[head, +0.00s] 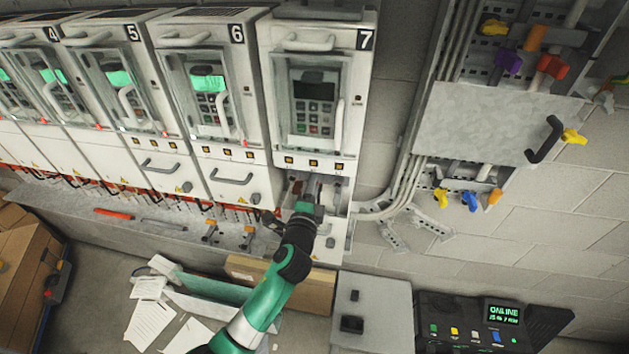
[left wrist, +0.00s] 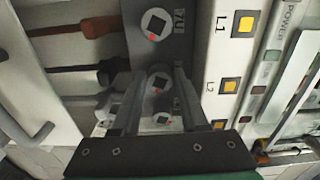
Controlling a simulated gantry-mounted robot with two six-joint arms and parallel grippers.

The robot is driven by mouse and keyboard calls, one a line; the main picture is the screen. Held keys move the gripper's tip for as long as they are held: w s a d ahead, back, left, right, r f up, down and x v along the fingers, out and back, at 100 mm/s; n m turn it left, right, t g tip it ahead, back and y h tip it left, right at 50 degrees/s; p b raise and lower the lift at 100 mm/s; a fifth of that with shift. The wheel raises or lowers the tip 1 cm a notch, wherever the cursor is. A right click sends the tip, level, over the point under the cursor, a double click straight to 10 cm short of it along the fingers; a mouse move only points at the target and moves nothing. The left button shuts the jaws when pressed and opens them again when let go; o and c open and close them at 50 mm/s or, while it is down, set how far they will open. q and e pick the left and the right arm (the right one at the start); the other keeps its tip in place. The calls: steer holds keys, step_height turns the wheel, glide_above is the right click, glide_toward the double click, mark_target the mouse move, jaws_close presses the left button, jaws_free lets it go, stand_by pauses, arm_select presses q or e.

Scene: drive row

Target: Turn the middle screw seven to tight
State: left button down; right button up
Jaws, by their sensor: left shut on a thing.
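Drive 7 (head: 318,90) is the rightmost cabinet in the head view, with its lower terminal bay (head: 340,196) uncovered. My left gripper (head: 309,190) reaches into this bay. In the left wrist view, three pale round screws with dark square centres and red marks sit in a row on a grey block. The middle screw (left wrist: 158,82) is between the fingers of my left gripper (left wrist: 158,76), which is shut on it. One outer screw (left wrist: 157,23) is clear above the fingers; the other (left wrist: 163,118) shows lower, between them. The gripper hides the screws in the head view. My right gripper is not in view.
Drives 4, 5 and 6 (head: 205,85) stand to the left. Below them a grey shelf (head: 150,222) carries a red-handled tool (head: 113,214). Cables and a grey panel (head: 490,118) are on the right wall. A dark console (head: 480,335) reads ONLINE at the bottom right.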

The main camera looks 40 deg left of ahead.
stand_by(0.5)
arm_select(q)
steer(key=c, duration=0.5)
jaws_free()
steer(key=v, duration=1.1)
steer(key=shift+s+d, duration=0.1)
steer(key=shift+s, duration=0.2)
